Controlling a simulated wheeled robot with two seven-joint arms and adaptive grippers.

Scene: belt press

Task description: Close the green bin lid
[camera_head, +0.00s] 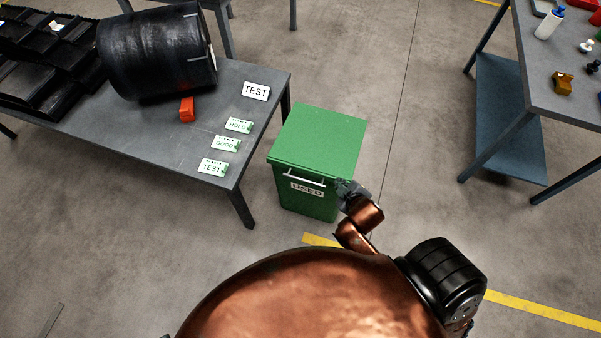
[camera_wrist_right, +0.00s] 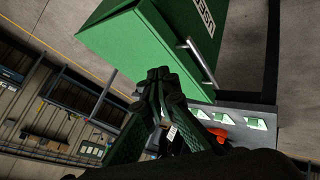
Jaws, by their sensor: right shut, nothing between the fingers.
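The green bin (camera_head: 305,185) stands upright on the floor beside the grey table. Its green lid (camera_head: 318,138) lies flat over the top, and no opening shows. A pale bar handle (camera_head: 304,178) and a white label (camera_head: 307,189) are on the bin's front. My right gripper (camera_head: 347,189) is at the bin's front right corner, below the lid's edge. In the right wrist view its fingertips (camera_wrist_right: 162,75) are together and empty, close to the green lid (camera_wrist_right: 135,38) and the handle (camera_wrist_right: 196,62). I cannot tell whether they touch the bin. My left gripper is not in view.
The grey table (camera_head: 150,145) at left holds a black roll (camera_head: 155,52), an orange item (camera_head: 187,109) and several cards. Another table (camera_head: 560,100) with small items stands at right. Open floor (camera_head: 410,130) lies between the bin and that table.

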